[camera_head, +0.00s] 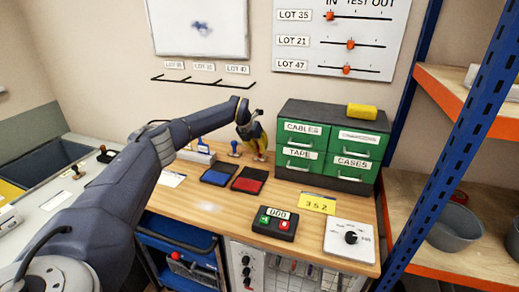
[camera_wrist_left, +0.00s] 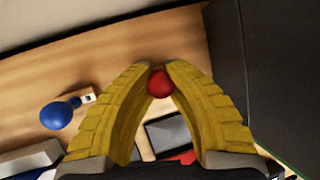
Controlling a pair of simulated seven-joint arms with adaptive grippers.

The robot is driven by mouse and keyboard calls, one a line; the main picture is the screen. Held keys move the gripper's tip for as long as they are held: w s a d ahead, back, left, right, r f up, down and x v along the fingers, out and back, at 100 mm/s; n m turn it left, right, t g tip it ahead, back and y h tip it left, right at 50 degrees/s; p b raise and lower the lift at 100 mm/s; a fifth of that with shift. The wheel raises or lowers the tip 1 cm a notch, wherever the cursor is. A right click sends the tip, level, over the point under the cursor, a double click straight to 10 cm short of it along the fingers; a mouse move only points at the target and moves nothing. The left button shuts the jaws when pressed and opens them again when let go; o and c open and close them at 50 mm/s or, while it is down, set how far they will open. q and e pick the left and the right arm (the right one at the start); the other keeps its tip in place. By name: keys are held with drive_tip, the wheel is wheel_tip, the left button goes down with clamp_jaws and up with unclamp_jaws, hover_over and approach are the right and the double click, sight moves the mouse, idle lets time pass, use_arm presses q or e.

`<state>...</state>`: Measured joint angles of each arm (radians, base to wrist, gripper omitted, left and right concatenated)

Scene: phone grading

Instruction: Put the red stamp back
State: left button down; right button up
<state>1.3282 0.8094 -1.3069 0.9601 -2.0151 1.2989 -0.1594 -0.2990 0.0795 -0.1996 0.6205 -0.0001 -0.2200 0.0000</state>
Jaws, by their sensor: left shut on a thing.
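My left gripper (camera_head: 259,153) reaches over the bench toward the left side of the green drawer unit. In the left wrist view its yellow fingers (camera_wrist_left: 158,82) are shut on the red stamp (camera_wrist_left: 159,85), whose round red knob shows between the fingertips. The lower part of the stamp is hidden in that view. The blue stamp (camera_head: 235,147) stands just left of the gripper, and its knob also shows in the left wrist view (camera_wrist_left: 57,114). A red ink pad (camera_head: 249,180) and a blue ink pad (camera_head: 217,173) lie in front. My right gripper is not in view.
The green drawer unit (camera_head: 331,143) stands close to the gripper's right, with a yellow block (camera_head: 362,111) on top. A button box (camera_head: 275,223), a yellow card (camera_head: 317,203) and a white dial box (camera_head: 349,238) occupy the front right. Bare wood lies around the pads.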

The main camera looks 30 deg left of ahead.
use_arm(q)
drive_tip(key=shift+f, duration=0.1)
drive_tip(key=c, duration=1.4)
unclamp_jaws()
drive_tip(key=shift+c, duration=0.2)
drive_tip(key=v, duration=1.2)
